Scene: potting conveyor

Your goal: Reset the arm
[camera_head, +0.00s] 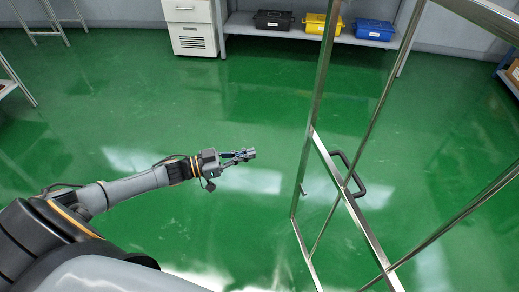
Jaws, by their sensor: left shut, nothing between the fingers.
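My left arm comes in from the lower left and reaches toward the middle of the view. Its gripper (247,155) is shut, with nothing between its fingers, and it hangs in free air above the green floor. The fingertips point right, toward a metal frame, and are apart from it. My right arm and gripper do not show in this view.
The metal frame (315,135) with a black handle (352,188) stands right of my gripper. At the back are a white cabinet (188,15) and a shelf (345,38) with black, yellow and blue boxes. The green floor (130,100) between is clear.

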